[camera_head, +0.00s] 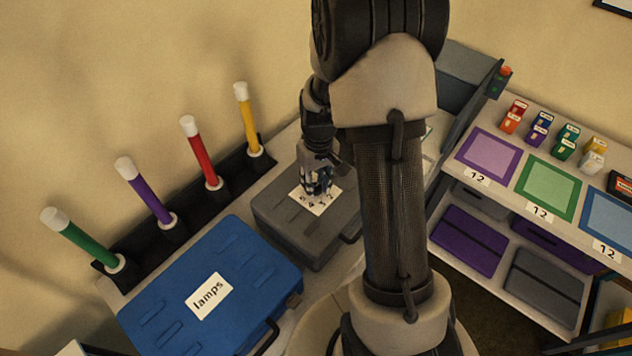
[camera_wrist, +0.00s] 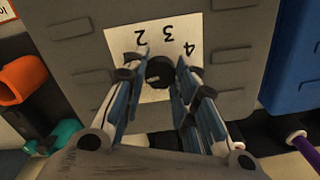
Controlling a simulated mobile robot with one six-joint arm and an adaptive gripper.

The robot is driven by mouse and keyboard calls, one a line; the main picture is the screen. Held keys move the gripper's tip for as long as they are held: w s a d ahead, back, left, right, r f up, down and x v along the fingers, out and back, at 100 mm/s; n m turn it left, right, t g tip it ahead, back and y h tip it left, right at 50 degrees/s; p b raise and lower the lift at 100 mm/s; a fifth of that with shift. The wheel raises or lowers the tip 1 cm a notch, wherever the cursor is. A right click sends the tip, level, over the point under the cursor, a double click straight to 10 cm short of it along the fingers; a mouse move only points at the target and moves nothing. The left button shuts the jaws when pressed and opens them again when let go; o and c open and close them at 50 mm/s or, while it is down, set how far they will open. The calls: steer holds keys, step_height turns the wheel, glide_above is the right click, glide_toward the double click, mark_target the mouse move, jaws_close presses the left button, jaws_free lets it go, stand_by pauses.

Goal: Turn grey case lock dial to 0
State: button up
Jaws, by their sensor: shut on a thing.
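The grey case (camera_head: 285,237) lies on the table beside the blue case, partly hidden behind my arm. It also fills the middle of the wrist view (camera_wrist: 225,65). A white label (camera_wrist: 121,46) on its lid carries numbers, of which 2, 3 and 4 show upside down in the wrist view. The black dial (camera_wrist: 159,71) sits on the label between my fingertips. My gripper (camera_wrist: 158,78) is shut on the dial, one finger on each side. The gripper also shows above the case in the head view (camera_head: 317,190). The dial's pointer and the 0 cannot be made out.
A blue case (camera_head: 165,305) labelled "lamps" lies at the front left. A black rack (camera_head: 195,228) holds several coloured tubes along the wall. A shelf at right carries purple (camera_head: 489,153) and green mats and small blocks.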

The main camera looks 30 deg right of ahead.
mark_target(317, 186)
steer(key=shift+n, duration=1.2)
steer(key=o, duration=1.1)
steer(key=r, duration=1.2)
steer(key=shift+d, duration=0.25)
